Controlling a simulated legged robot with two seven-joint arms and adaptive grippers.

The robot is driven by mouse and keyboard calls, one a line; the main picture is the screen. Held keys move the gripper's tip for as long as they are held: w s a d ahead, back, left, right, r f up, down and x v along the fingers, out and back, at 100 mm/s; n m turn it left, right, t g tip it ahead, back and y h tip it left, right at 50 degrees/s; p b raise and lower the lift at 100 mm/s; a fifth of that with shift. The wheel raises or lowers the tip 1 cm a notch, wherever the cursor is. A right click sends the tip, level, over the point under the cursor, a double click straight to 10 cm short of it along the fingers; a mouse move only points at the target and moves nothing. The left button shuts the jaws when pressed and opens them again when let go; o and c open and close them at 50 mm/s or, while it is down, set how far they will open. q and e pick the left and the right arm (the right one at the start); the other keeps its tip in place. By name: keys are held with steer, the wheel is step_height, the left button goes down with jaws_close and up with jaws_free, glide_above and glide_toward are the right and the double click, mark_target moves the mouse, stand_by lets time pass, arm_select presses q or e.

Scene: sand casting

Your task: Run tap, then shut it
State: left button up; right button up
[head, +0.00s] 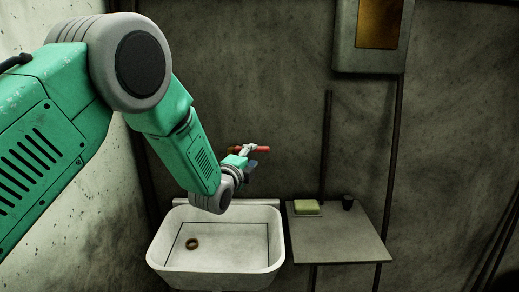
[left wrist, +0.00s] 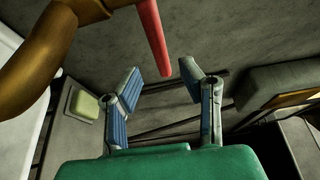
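The tap (head: 235,149) is on the back wall above the white sink (head: 160,250), with a red lever handle (head: 263,149). My left gripper (head: 249,166) is just below the handle. In the left wrist view the brass tap pipe (left wrist: 42,62) curves at the upper left, and the red handle (left wrist: 153,38) points down toward the gap between the fingertips. My left gripper (left wrist: 162,80) is open there, with nothing between its fingers. I cannot tell whether a finger touches the handle. My forearm partly hides the tap's spout. No water stream is visible. My right gripper is not in view.
A grey side shelf (head: 340,238) right of the sink holds a yellow-green soap (head: 307,206) and a dark cup (head: 347,202). A wall box (head: 346,45) hangs at the upper right. Dark vertical pipes run along the wall. The sink bowl holds a brown ring-shaped drain (head: 192,244).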

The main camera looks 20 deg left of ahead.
mark_target(256, 151)
arm_select(q)
steer(key=w, duration=0.5)
steer(key=shift+w, duration=0.1)
steer(key=shift+d, duration=0.1)
steer(key=shift+d, duration=0.1)
steer(key=shift+c, duration=0.8)
jaws_close()
